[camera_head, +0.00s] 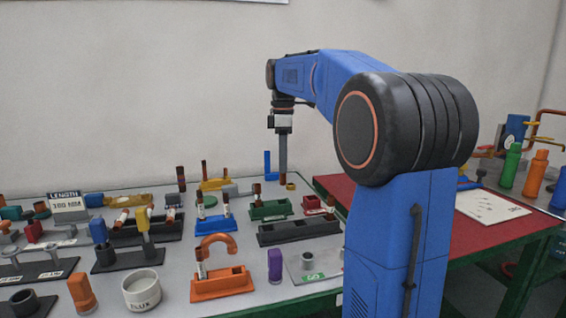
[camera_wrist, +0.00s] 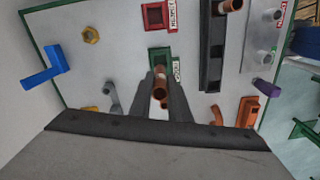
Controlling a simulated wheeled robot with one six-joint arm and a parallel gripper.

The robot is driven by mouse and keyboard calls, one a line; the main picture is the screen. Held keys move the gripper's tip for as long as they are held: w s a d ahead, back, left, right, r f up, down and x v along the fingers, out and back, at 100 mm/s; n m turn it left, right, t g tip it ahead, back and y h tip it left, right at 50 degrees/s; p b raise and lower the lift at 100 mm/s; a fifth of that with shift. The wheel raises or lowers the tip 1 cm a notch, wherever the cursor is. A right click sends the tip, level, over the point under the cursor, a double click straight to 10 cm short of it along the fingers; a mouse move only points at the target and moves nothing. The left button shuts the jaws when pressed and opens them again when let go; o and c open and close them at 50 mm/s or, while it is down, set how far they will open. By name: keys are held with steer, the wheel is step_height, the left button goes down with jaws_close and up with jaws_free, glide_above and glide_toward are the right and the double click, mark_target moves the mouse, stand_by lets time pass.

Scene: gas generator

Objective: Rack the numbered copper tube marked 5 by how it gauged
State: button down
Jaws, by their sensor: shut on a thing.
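My gripper (camera_head: 283,170) points down over the table and is shut on a copper tube. In the wrist view the tube (camera_wrist: 160,88) shows end-on between the two fingers; I cannot read a number on it. A green rack block (camera_head: 270,210) with a label stands below and near the gripper, and it also shows just beyond the fingertips in the wrist view (camera_wrist: 158,55). A dark red rack block (camera_head: 316,206) with a label stands to its right; it is also in the wrist view (camera_wrist: 158,16). The label words are too small to read surely.
A long dark rack (camera_head: 300,232) stands in front of the green block. A blue block (camera_head: 214,224), an orange block (camera_head: 222,286), a purple piece (camera_head: 275,265) and a white FLUX pot (camera_head: 142,290) crowd the table. A blue angle piece (camera_wrist: 45,66) stands at the back.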

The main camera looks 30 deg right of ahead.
mark_target(283, 185)
stand_by(0.3)
steer(key=shift+f, duration=2.35)
steer(key=shift+f, duration=2.1)
steer(key=c, duration=1.6)
jaws_free()
steer(key=shift+r, duration=0.15)
step_height(283, 185, up, 17)
steer(key=shift+r, duration=0.1)
steer(key=shift+s, duration=0.15)
